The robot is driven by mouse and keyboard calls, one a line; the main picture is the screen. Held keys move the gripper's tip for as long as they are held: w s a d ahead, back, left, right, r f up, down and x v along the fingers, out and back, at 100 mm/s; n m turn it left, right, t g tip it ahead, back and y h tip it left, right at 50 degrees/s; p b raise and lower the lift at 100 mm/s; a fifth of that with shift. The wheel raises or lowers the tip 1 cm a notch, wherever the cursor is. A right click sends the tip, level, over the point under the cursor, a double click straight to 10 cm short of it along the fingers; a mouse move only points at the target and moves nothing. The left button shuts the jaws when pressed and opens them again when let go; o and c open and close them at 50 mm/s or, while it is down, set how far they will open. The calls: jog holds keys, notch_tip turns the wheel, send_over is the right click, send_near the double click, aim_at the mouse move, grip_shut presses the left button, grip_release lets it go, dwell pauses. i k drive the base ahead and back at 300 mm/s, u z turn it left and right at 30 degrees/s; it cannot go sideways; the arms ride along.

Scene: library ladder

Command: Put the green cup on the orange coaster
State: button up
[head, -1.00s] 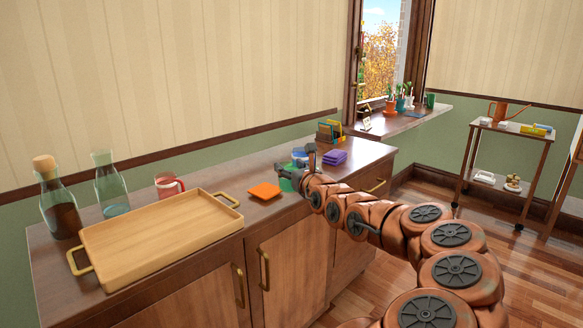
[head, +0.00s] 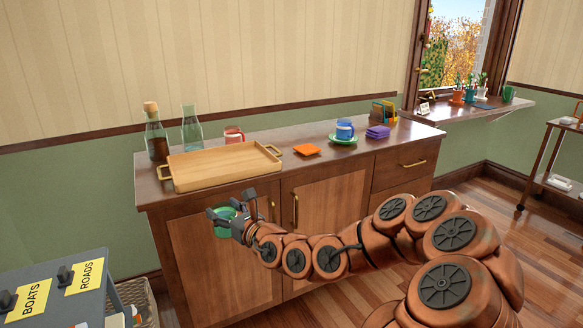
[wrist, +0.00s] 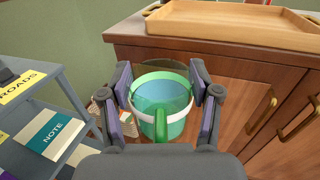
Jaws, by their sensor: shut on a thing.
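My gripper (head: 232,218) is shut on the green cup (head: 224,216), holding it in the air in front of the cabinet, left of its doors' middle and below the counter top. In the wrist view the cup (wrist: 160,104) sits upright between the two fingers (wrist: 160,95), with its green handle toward me. The coaster does not show in the wrist view.
A grey cart (head: 65,290) stands at lower left, close to my gripper.

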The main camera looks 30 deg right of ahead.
aim_at(309, 149)
jog(key=k, duration=0.5)
jog(key=z, duration=1.45)
jog(key=i, duration=1.15)
jog(key=u, duration=1.2)
